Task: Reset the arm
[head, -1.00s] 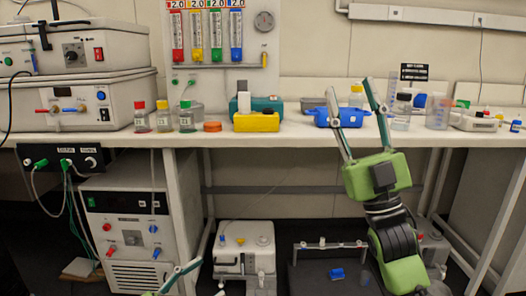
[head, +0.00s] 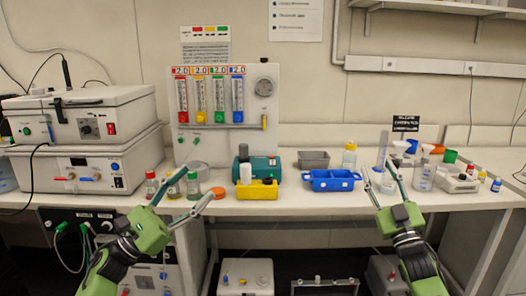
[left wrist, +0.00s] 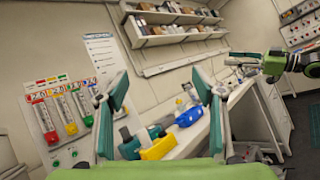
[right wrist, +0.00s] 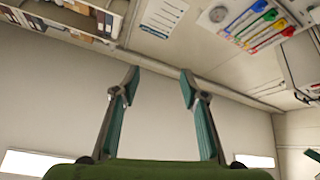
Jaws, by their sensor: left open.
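My left gripper (head: 190,186) is green with two thin grey-teal fingers. It is at the front of the bench, its fingers spread in front of the small capped bottles. The left wrist view shows its fingers (left wrist: 158,76) wide apart with nothing held between them. My right gripper (head: 379,169) is raised at the right part of the bench, in front of clear labware. In the right wrist view its fingers (right wrist: 160,76) are apart and empty, with bare wall behind them.
The bench (head: 290,208) carries small capped bottles (head: 192,185), a yellow block (head: 257,191), a blue tray (head: 331,181), a grey bin (head: 313,158) and a clear bottle (head: 422,178). Stacked white devices (head: 75,170) stand at left. A flowmeter panel (head: 223,140) stands behind. Wall shelves (left wrist: 175,28) are above.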

